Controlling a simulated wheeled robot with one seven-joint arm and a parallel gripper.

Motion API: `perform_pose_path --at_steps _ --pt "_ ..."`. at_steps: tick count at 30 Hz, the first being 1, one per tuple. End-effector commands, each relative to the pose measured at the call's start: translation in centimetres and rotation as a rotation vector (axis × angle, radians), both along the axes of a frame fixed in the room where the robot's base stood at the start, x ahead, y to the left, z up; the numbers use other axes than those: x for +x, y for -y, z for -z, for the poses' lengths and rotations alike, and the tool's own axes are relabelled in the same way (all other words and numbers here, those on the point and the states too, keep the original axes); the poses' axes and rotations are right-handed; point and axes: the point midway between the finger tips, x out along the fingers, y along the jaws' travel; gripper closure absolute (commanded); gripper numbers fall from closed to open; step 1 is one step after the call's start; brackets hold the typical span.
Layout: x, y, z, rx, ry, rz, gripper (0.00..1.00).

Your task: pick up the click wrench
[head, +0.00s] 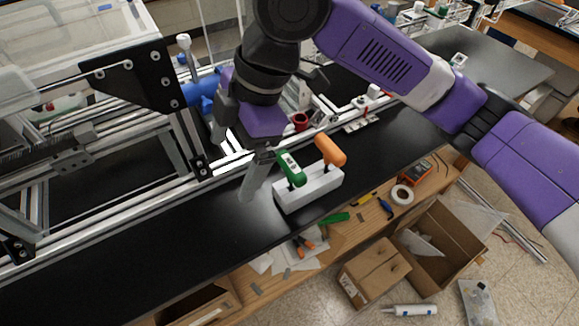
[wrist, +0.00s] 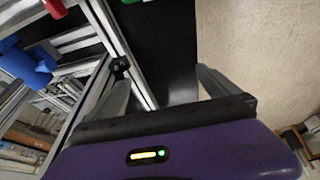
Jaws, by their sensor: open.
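Two T-handled tools stand upright in a pale grey holder block (head: 307,194) on the black bench top. One has a green handle (head: 290,168) with a small pale display or label; the other has an orange handle (head: 330,150). I cannot tell from looks alone which is the click wrench. My gripper (head: 252,184) points down just left of the block, apart from both tools. In the wrist view my gripper (wrist: 164,76) is open, with nothing between its fingers. A sliver of green (wrist: 130,1) shows at that view's top edge.
An aluminium extrusion frame (head: 185,155) with a black corner plate (head: 127,73) stands left of my gripper. A blue part (head: 201,92) sits behind it. Below the bench edge are a wooden shelf with a tape roll (head: 402,195) and cardboard boxes (head: 373,272). The front-left bench top is clear.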

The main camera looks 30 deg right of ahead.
Motion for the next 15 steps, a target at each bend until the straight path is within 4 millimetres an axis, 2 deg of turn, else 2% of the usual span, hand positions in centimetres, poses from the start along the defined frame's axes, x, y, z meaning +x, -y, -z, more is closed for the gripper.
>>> perform_pose_path --at_steps 1,3,6,10,15 --pt "-0.1 2.3 -0.1 -0.085 -0.015 -0.005 0.0" --pt "-0.6 4.9 -0.2 -0.18 -0.045 -0.012 0.0" --pt "-1.2 7.7 -0.5 -0.278 -0.082 -0.017 0.0" --pt "-1.7 9.7 -0.9 -0.345 -0.11 -0.019 0.0" --pt "-1.8 10.0 0.2 -0.359 -0.118 -0.02 0.0"
